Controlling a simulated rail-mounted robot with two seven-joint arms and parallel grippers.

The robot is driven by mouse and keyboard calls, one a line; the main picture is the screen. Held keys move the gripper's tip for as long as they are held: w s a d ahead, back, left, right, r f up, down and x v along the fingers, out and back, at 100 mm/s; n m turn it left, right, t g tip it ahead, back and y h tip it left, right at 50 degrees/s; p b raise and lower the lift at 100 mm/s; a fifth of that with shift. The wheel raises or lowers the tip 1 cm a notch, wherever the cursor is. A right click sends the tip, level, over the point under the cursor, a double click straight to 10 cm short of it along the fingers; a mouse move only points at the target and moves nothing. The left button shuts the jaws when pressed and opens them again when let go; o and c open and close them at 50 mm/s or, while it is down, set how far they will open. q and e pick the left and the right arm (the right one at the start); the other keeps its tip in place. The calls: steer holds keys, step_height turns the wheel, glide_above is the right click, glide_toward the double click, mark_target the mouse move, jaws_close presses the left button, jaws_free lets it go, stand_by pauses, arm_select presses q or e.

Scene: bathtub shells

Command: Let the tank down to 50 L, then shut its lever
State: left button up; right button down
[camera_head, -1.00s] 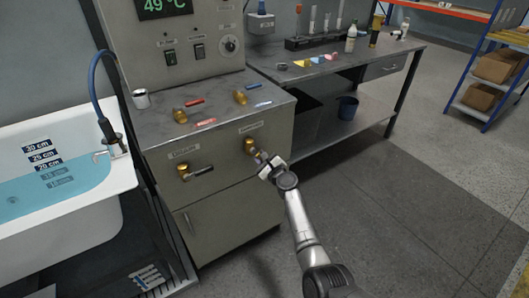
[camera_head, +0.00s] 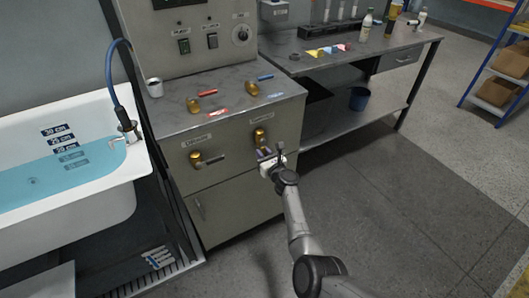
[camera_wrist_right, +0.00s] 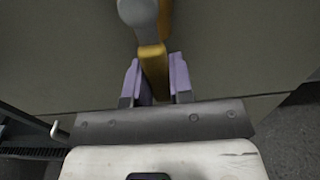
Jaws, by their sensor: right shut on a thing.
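The white tub (camera_head: 95,222) at the left holds blue water (camera_head: 30,183), with its surface near the 20 cm mark of the depth scale (camera_head: 66,143). No litre reading is legible. On the cabinet front (camera_head: 232,190) are two brass valves. The left valve's lever (camera_head: 210,160) points right. The right valve (camera_head: 260,135) has my right gripper (camera_head: 267,156) just below it. In the right wrist view, the purple fingers (camera_wrist_right: 156,82) are shut on the right valve's yellow lever (camera_wrist_right: 154,62), which points downward. My left gripper is out of view.
The cabinet top carries two more brass valves (camera_head: 194,105) with red and blue tags and a metal cup (camera_head: 154,88). A bench (camera_head: 345,70) with bottles stands behind, with a blue bin (camera_head: 358,98) below.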

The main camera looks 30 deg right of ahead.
stand_by(0.5)
steer(key=c, duration=1)
jaws_free()
steer(key=s+a+p, duration=0.1)
steer(key=s+p, duration=0.6)
steer(key=s, duration=0.6)
steer(key=shift+s+a, duration=0.15)
steer(key=shift+s, duration=0.25)
